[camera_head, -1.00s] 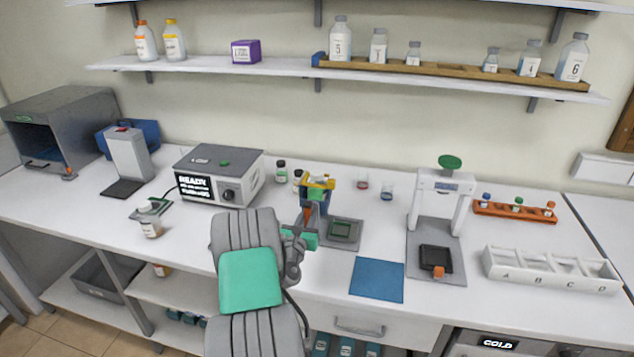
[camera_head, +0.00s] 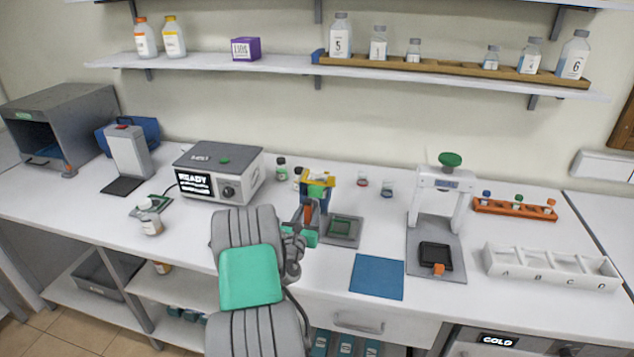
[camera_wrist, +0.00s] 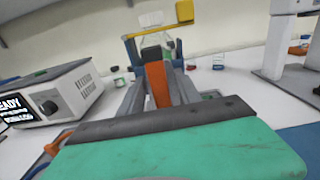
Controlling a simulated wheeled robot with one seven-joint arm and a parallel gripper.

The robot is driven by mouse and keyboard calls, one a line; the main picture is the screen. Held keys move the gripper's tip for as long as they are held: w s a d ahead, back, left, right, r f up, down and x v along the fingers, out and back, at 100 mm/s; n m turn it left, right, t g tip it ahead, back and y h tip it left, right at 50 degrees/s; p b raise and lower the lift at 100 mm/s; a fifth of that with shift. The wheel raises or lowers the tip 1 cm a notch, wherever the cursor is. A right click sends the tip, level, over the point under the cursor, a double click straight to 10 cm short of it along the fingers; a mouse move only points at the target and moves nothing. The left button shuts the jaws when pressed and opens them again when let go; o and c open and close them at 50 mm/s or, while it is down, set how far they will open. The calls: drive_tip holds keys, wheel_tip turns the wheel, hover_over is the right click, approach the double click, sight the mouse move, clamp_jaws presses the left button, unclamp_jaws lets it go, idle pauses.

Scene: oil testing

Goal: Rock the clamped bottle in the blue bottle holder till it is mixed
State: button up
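The blue bottle holder (camera_head: 326,195) stands on the bench in the head view, with a yellow clamp (camera_head: 317,175) across its top. It also shows in the wrist view (camera_wrist: 130,52). A clear bottle (camera_wrist: 155,43) with a pale cap sits in it under the yellow clamp (camera_wrist: 185,12); its lower part is hidden. An orange handle (camera_wrist: 159,84) with a dark top faces me. My gripper (camera_head: 307,212) is in front of the holder, its grey fingers on either side of the handle and apparently shut on it. I cannot tell whether the bottle's contents are mixed.
A grey device reading READY (camera_head: 222,172) stands left of the holder, with small vials behind. Further right are a blue mat (camera_head: 377,277), a white stand (camera_head: 440,190) and a lettered white rack (camera_head: 550,268).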

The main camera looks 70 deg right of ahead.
drive_tip(key=s+a+b, duration=0.1)
drive_tip(key=a+b, duration=0.1)
drive_tip(key=a, duration=0.6)
drive_tip(key=shift+s+b, duration=0.15)
drive_tip(key=shift+b, duration=0.2)
